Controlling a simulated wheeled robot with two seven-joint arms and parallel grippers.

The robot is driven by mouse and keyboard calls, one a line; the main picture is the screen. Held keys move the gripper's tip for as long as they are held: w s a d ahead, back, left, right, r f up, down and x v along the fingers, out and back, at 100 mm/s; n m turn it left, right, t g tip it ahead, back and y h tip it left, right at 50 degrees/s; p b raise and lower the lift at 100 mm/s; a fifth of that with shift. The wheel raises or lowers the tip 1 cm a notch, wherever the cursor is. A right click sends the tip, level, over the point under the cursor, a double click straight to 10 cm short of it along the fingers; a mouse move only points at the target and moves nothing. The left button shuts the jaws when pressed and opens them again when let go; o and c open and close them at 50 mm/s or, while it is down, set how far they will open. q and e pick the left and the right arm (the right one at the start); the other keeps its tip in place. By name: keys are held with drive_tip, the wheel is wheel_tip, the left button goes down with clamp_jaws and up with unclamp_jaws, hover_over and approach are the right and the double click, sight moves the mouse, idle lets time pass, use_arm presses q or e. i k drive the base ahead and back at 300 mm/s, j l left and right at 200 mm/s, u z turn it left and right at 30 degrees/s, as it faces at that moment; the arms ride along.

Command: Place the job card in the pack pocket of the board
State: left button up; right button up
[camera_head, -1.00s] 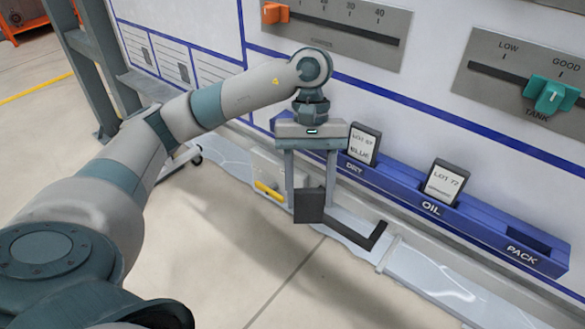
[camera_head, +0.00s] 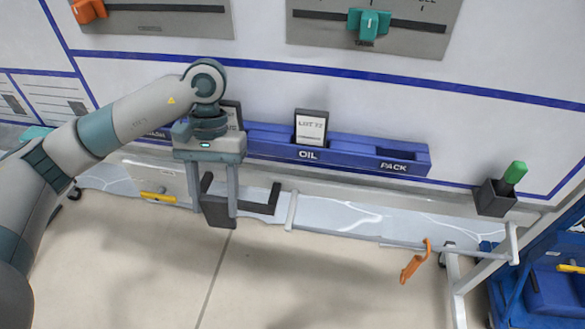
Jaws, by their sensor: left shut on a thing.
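My left gripper (camera_head: 218,208) is shut on a dark flat piece, taken as the job card (camera_head: 220,214), holding it in front of the board's lower ledge. The card's face is turned away, so no print shows. The blue pocket rail (camera_head: 345,147) runs along the white board. Its pack pocket (camera_head: 397,154) at the right end shows an empty dark slot. A card marked LOT 72 (camera_head: 311,127) stands in the oil pocket. Another card (camera_head: 233,113) stands behind my gripper, partly hidden, as is the rail's left part. My right gripper is not in view.
Space before the pack pocket is clear.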

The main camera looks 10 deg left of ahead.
sight(392, 163)
drive_tip(key=l, duration=1.25)
drive_tip(key=k+l, duration=0.1)
drive_tip(key=l, duration=1.2)
